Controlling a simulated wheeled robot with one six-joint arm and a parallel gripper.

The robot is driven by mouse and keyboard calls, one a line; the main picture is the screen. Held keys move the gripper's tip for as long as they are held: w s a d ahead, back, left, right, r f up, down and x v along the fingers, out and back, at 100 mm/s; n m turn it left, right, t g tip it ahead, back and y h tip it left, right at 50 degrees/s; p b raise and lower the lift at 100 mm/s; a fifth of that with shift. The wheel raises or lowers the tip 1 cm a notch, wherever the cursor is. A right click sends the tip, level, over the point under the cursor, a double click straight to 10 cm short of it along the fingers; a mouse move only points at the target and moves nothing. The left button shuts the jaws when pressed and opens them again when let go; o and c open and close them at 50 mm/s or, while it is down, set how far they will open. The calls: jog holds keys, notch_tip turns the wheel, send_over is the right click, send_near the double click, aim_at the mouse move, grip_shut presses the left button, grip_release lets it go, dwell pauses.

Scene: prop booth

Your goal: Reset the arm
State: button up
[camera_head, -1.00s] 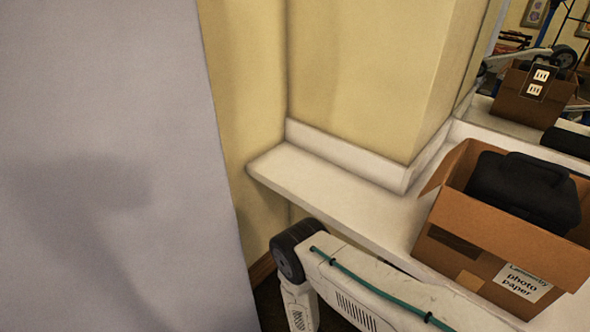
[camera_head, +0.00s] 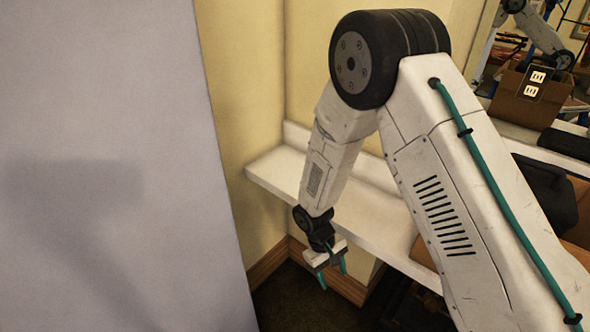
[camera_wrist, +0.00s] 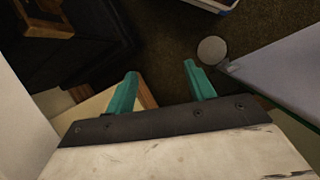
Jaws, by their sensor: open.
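My gripper (camera_head: 334,275) hangs at the end of my white arm in the head view, pointing down in front of the shelf's edge. Its two teal fingers are apart with nothing between them. In the wrist view the fingers of my gripper (camera_wrist: 160,85) are spread over dark floor and hold nothing. My arm bends at a black elbow joint high in the head view and hides part of the shelf and the box.
A white shelf (camera_head: 270,168) runs along the yellow wall (camera_head: 245,70). A cardboard box (camera_head: 578,235) with a black case (camera_head: 545,190) stands on it at right. A grey panel (camera_head: 100,100) fills the left. A mirror reflects the box. Dark floor (camera_head: 290,303) shows below.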

jog(key=s+d+r+m, duration=0.1)
jog(key=s+d+r, duration=0.15)
jog(key=r, duration=0.55)
jog(key=s+d+r+m+y, duration=0.1)
jog(key=d+r, duration=0.2)
jog(key=r, duration=0.5)
jog(key=s+d+r, duration=0.2)
jog(key=r, duration=0.5)
jog(key=s+d+r+m+t, duration=0.1)
jog(key=s+d+r, duration=0.2)
jog(key=s+r, duration=0.2)
jog(key=s+d+r+m+t+y, duration=0.1)
jog(key=s+d+r+m+t, duration=0.1)
jog(key=s+r, duration=0.3)
jog(key=s+d+r+m+t+y, duration=0.1)
jog(key=s+d+r, duration=0.2)
jog(key=r, duration=0.6)
jog(key=shift+s+d, duration=0.3)
jog(key=shift+s, duration=0.7)
